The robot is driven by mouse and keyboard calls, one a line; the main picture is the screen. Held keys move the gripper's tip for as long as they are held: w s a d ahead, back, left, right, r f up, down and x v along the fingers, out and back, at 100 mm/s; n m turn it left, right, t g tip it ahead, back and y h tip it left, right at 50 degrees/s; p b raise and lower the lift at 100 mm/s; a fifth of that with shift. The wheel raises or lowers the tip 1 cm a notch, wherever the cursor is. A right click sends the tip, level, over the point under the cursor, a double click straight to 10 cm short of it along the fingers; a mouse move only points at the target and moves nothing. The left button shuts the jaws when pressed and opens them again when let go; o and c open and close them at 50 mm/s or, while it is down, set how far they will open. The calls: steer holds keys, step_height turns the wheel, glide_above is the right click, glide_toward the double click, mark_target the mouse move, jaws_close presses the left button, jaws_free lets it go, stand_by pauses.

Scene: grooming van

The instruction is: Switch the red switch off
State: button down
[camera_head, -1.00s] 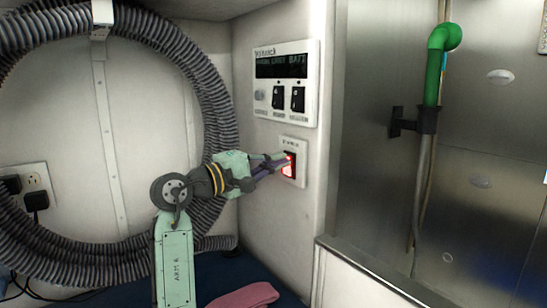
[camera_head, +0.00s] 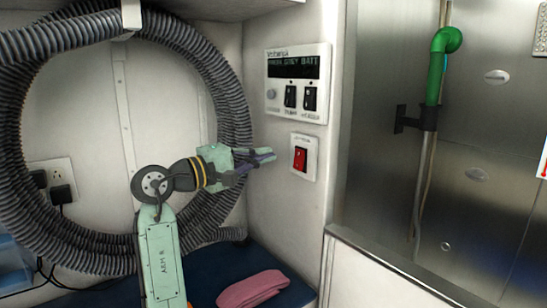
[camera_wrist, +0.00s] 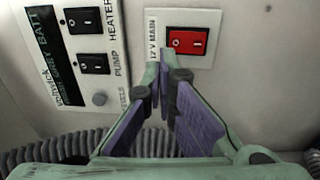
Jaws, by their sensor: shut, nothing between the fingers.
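The red switch (camera_head: 300,159) is a rocker in a white plate on the wall, below the control panel. It looks dark red and unlit. In the wrist view the red switch (camera_wrist: 187,41) sits in its plate marked "12 V MAIN", just beyond my fingertips. My gripper (camera_head: 268,156) is shut and empty, pointing right toward the switch, with a small gap between the fingertips and the plate. In the wrist view my gripper (camera_wrist: 166,62) has its fingertips together near the lower left edge of the switch.
The control panel (camera_head: 298,83) with a display and two black rocker switches (camera_head: 300,97) is above the red switch. A ribbed grey hose (camera_head: 240,100) is coiled on the left wall. A pink towel (camera_head: 252,288) lies on the blue surface below. A green pipe fitting (camera_head: 436,70) is at right.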

steer(key=v, duration=0.3)
steer(key=b+v, duration=0.1)
steer(key=v, duration=0.1)
steer(key=shift+s+a+r, duration=0.15)
steer(key=shift+a+r, duration=0.2)
